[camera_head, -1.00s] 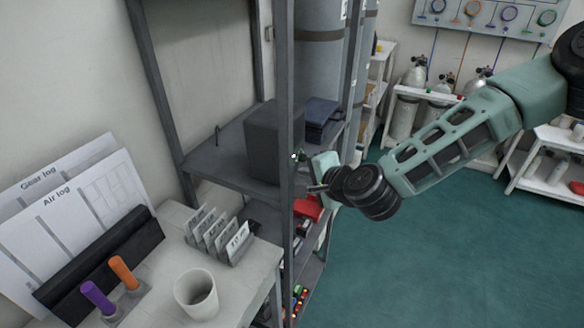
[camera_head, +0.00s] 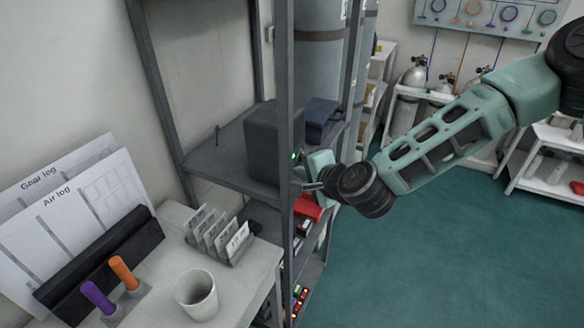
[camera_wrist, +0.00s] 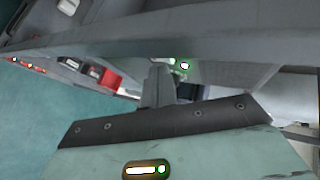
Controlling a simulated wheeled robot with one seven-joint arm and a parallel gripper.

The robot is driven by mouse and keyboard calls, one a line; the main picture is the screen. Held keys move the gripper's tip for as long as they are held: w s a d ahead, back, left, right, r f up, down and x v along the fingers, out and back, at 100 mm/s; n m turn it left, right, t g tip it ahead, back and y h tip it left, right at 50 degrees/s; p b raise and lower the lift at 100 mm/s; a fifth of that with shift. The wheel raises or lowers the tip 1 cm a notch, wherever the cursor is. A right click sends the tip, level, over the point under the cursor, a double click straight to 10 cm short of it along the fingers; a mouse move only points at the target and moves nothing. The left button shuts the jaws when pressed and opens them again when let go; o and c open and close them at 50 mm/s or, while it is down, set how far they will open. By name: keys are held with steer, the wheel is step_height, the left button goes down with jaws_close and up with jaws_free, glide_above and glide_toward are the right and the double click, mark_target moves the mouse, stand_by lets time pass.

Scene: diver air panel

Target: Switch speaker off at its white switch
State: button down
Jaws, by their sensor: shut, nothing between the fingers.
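The speaker (camera_head: 262,148) is a dark grey box on the upper shelf of the metal rack. A small green light (camera_head: 294,156) glows at its right-hand side, beside the rack post. In the wrist view a green light (camera_wrist: 184,66) shows just beyond my gripper's fingers. My gripper (camera_head: 306,187) reaches in from the right, close to the front post and below the light; its tips are partly hidden there. In the wrist view my gripper (camera_wrist: 157,86) is shut and empty. I cannot make out the white switch or its position clearly, nor tell whether the fingers touch anything.
The rack's front post (camera_head: 286,90) stands close by my gripper. A dark blue case (camera_head: 321,112) sits behind the speaker. Red items (camera_head: 309,207) lie on the shelf below. A white table (camera_head: 240,275) with a cup (camera_head: 196,293) is at front left. Green floor is free at right.

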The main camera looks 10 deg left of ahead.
steer(key=shift+a, duration=0.15)
stand_by(0.5)
steer(key=shift+s+d, duration=0.15)
steer(key=shift+d, duration=0.5)
steer(key=d, duration=0.1)
steer(key=s+d, duration=0.1)
steer(key=d, duration=0.1)
steer(key=d+b, duration=0.1)
steer(key=shift+s+d+f, duration=0.35)
